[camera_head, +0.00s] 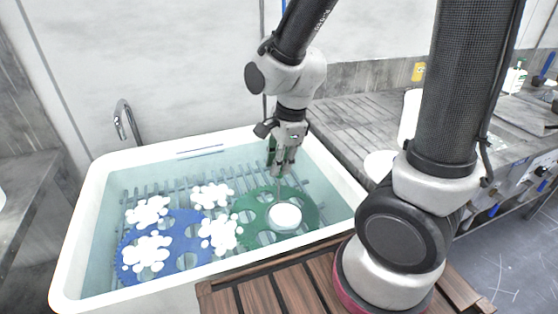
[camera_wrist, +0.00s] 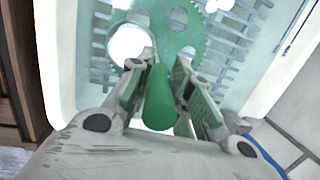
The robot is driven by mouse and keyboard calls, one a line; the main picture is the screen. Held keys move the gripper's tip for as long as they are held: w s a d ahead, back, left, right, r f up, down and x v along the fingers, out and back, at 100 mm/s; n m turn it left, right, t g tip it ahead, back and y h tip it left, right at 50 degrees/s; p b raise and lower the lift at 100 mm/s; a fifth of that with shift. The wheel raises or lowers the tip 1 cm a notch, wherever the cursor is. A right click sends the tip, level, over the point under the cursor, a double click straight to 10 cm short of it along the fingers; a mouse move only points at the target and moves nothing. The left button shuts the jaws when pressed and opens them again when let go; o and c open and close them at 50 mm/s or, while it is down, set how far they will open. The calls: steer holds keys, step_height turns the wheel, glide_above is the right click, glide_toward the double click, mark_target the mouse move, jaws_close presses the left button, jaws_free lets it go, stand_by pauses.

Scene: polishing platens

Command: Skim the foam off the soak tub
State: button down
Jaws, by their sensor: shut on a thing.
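The white soak tub (camera_head: 75,235) holds clear bluish water. Several white foam clumps float in its left and middle: one at the far left (camera_head: 147,211), one near left (camera_head: 147,254), one at the back (camera_head: 211,195) and one in the middle (camera_head: 220,233). My gripper (camera_head: 283,172) is over the tub's right half, shut on the green handle (camera_wrist: 158,100) of a skimmer. The skimmer's round white head (camera_head: 285,215) is low over the green toothed disc, right of the foam; it also shows in the wrist view (camera_wrist: 129,45). I cannot tell whether it touches the water.
A blue holed disc (camera_head: 190,225) and a green one (camera_head: 310,212) lie in the tub above a slatted rack. A tap (camera_head: 127,120) stands behind left. On the grey counter right are a white round dish (camera_head: 380,163) and a white cylinder (camera_head: 409,115). Wooden slats (camera_head: 265,290) lie in front.

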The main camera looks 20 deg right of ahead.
steer(key=a, duration=1.8)
steer(key=shift+d, duration=0.1)
steer(key=w, duration=1.4)
stand_by(0.4)
steer(key=a, duration=1.8)
